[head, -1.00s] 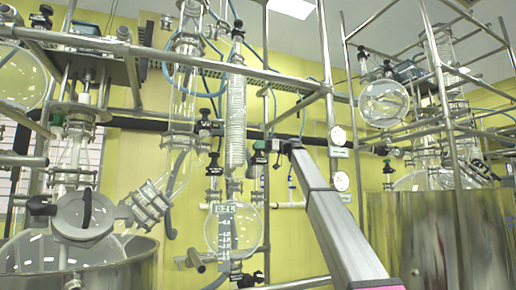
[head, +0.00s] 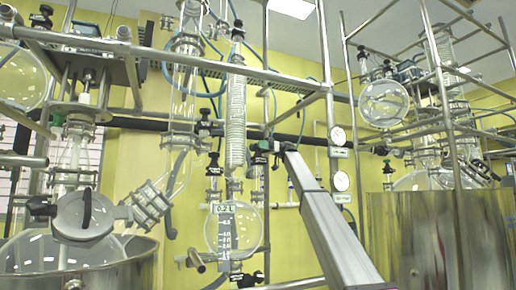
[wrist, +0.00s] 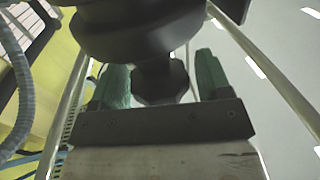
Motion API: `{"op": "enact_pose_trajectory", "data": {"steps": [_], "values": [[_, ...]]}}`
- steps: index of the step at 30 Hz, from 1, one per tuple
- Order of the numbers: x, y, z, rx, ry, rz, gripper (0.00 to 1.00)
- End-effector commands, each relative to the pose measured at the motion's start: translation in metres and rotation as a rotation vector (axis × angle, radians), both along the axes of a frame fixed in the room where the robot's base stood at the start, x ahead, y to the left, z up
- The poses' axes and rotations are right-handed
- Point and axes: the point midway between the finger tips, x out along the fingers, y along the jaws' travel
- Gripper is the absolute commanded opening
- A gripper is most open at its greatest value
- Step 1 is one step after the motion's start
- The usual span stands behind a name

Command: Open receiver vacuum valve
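The receiver flask (head: 236,232) is a round glass vessel with a printed scale, at the lower middle of the head view. A black valve with a label (head: 257,158) stands above it, close to my gripper (head: 268,146). In the wrist view my gripper (wrist: 160,84) has its green fingers on either side of a dark faceted knob (wrist: 160,83). The fingers look open, with a narrow gap at the right finger; the left finger is very near or touching. A wide black round part (wrist: 135,30) lies beyond the knob and hides what is behind it.
A coiled glass condenser (head: 236,110) and metal frame bars (head: 325,60) stand close around my arm. More black valves (head: 213,170) are to the left. Steel vessels (head: 420,235) stand at both sides. Gauges (head: 338,137) hang on the right.

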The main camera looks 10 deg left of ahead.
Motion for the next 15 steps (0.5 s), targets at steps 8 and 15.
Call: {"op": "enact_pose_trajectory", "data": {"steps": [8, 15], "values": [[0.001, -0.001, 0.000, 0.001, 0.001, -0.002, 0.70], [0.014, -0.014, 0.000, 0.001, 0.001, -0.004, 0.70]]}}
